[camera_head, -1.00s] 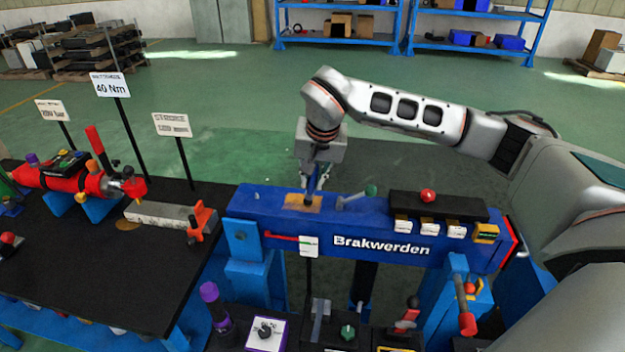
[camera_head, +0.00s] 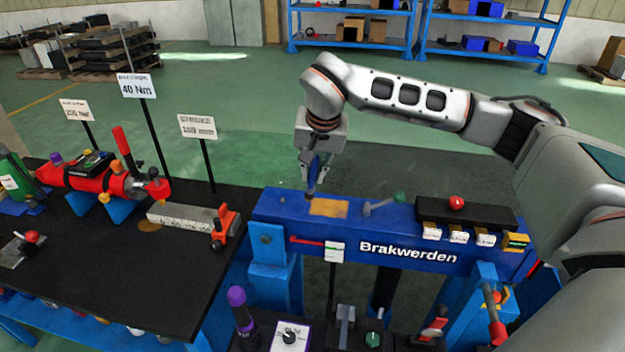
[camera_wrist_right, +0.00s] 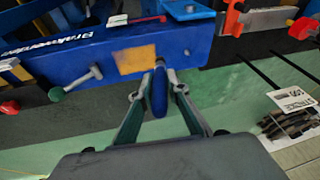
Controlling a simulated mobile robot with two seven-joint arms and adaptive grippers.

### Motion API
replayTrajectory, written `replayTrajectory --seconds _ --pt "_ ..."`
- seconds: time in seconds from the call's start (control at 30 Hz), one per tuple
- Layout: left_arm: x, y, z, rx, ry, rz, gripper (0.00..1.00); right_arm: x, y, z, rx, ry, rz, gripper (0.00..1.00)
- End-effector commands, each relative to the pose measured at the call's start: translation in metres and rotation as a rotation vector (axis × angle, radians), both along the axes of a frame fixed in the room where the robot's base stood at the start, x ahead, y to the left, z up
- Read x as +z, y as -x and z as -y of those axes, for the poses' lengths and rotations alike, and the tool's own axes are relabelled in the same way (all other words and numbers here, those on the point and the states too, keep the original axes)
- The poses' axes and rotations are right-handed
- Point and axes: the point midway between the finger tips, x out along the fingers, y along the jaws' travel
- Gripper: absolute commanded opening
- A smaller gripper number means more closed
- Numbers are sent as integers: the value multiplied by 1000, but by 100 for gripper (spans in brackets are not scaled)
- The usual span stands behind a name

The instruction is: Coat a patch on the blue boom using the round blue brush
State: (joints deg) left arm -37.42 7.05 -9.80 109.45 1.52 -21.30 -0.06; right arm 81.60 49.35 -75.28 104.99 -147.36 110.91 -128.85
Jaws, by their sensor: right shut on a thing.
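The blue boom (camera_head: 290,208), lettered "Brakwerden", lies across the stand at centre right. A tan-orange patch (camera_head: 328,208) is on its top face; it also shows in the wrist view (camera_wrist_right: 137,60). My right gripper (camera_head: 313,178) is shut on the round blue brush (camera_head: 315,168), which points down. In the wrist view the brush (camera_wrist_right: 159,94) sits between both fingers of my gripper (camera_wrist_right: 158,88). Its tip is just beside the patch's left end in the head view. I cannot tell whether the tip touches the boom. My left gripper is out of view.
A grey-green-knobbed lever (camera_head: 383,203) and a black block with a red knob (camera_head: 456,203) stand on the boom, right of the patch. A black bench (camera_head: 130,255) with a red tool (camera_head: 110,182) and sign posts stands left. Open floor lies behind.

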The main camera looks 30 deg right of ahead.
Motion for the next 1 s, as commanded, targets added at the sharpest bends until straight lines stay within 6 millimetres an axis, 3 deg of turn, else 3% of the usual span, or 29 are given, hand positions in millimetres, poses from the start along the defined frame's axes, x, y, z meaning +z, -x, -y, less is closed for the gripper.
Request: replayTrajectory --seconds 0.5,1.0 --pt "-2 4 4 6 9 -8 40 47 4 -7 -3 0 2 0" --pt "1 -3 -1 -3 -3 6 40 53 6 -8 -3 0 0 0"
